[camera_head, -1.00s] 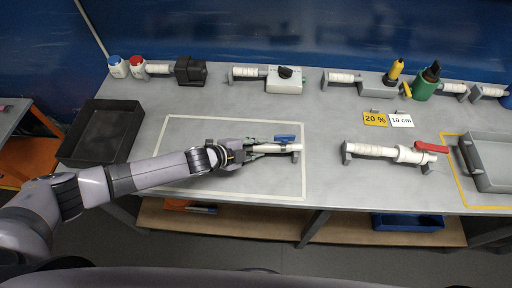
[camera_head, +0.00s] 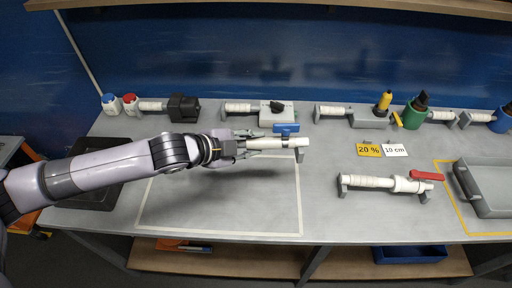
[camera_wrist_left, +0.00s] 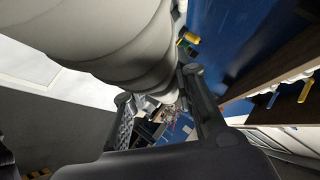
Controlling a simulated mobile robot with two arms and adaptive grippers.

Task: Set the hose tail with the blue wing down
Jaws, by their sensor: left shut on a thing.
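The white hose tail with the blue wing (camera_head: 286,129) is in the middle of the head view, its white body (camera_head: 291,142) pointing right with a grey foot at its end. My left gripper (camera_head: 250,144) is shut on its left part and holds it above the bench, over the white-outlined area (camera_head: 220,234). A dark shadow lies on the bench below. In the left wrist view, a large white ribbed body (camera_wrist_left: 110,40) fills the upper left, close to the fingers (camera_wrist_left: 165,110). The gripped part is partly hidden by the fingers. My right gripper is not in view.
A similar white piece with a red wing (camera_head: 428,175) rests to the right. Yellow and white cards (camera_head: 369,150) lie behind it. Several devices line the back, including a green vessel (camera_head: 415,115). A grey tray (camera_head: 490,205) stands far right. The outlined area's front is clear.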

